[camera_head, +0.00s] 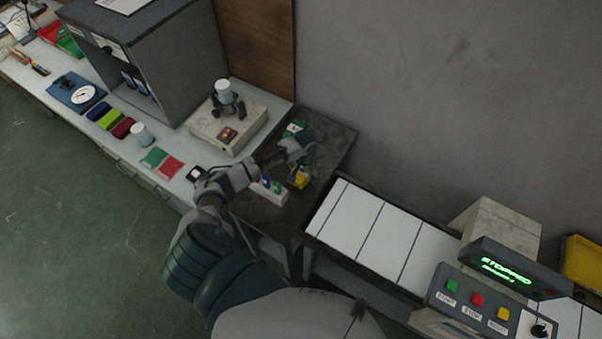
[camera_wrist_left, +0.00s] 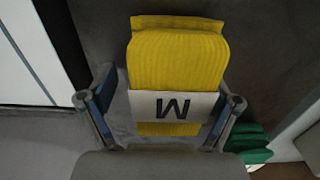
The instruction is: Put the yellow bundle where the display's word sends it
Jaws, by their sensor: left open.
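The yellow bundle (camera_head: 299,179) lies on the dark table. In the left wrist view the bundle (camera_wrist_left: 177,62) is folded ribbed cloth with a white band, whose letter looks like an upside-down M. My left gripper (camera_head: 300,162) is over it; in the wrist view its fingers (camera_wrist_left: 163,105) stand open on either side of the bundle's banded end. Whether they touch it I cannot tell. The display (camera_head: 507,267) on the control box shows STOPPED in green, with a smaller line below that I cannot read surely. My right gripper is not in view.
A conveyor with white slats (camera_head: 385,237) runs right of the dark table (camera_head: 335,140). A green bundle (camera_wrist_left: 250,143) lies near the yellow one. A beige machine (camera_head: 228,128) stands on the bench at left. A yellow bin (camera_head: 582,262) is at the far right.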

